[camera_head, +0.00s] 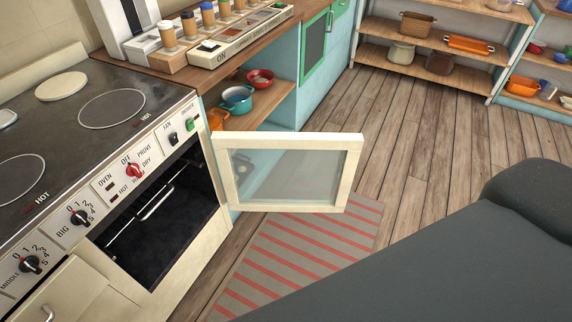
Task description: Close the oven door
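The oven door (288,174) is a cream frame around a glass pane. It stands wide open, swung out to the right on its side hinge at the right edge of the oven opening. The oven (165,215) is a dark cavity with a metal rack, below a cream control panel with knobs. Neither of my grippers is in view, and nothing is seen touching the door.
A striped mat (300,250) lies on the wooden floor below the door. Open shelves (262,117) with pots sit behind the door. Shelving with pans (430,65) stands at the back. A large dark grey part of me covers the lower right.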

